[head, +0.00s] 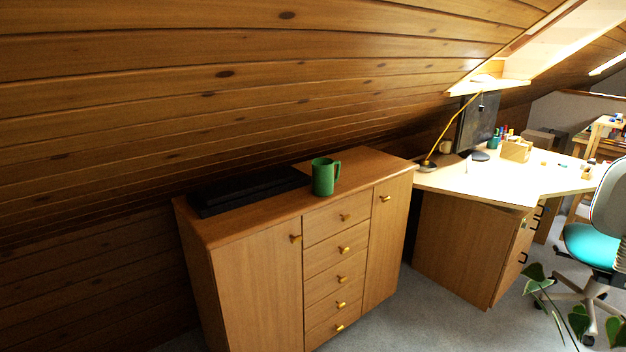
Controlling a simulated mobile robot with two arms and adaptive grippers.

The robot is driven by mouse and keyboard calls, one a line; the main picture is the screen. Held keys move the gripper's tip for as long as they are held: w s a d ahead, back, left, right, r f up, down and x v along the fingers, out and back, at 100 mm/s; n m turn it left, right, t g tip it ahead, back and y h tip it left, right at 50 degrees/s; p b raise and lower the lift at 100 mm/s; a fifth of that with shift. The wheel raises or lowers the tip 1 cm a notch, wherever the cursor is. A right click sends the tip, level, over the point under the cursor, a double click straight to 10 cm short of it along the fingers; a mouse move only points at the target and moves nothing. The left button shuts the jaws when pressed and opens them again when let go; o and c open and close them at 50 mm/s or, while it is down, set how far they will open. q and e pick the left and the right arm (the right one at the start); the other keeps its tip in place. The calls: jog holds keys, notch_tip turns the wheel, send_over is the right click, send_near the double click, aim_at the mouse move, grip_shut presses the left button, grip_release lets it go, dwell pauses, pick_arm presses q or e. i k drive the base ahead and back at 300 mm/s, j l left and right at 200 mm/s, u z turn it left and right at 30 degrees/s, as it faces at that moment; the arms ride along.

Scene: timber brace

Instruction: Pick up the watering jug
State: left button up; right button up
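A green jug (323,177) stands upright on top of the wooden cabinet (370,165), near its front edge. It is a plain cylinder with a handle on its right side. No spout can be made out at this size. Neither of my grippers is in the head view, and nothing touches the jug from above or in front.
A black flat device (250,190) lies on the cabinet left of the jug. The sloping timber ceiling (200,90) comes down low behind the cabinet. A desk (510,178) with a lamp (447,130) and monitor is at right, with a chair (597,240) and plant leaves (537,275).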

aim_at(323, 181)
jog(key=z, duration=2)
jog(key=u, duration=1.55)
jog(key=i+u, duration=0.2)
jog(key=i, duration=1)
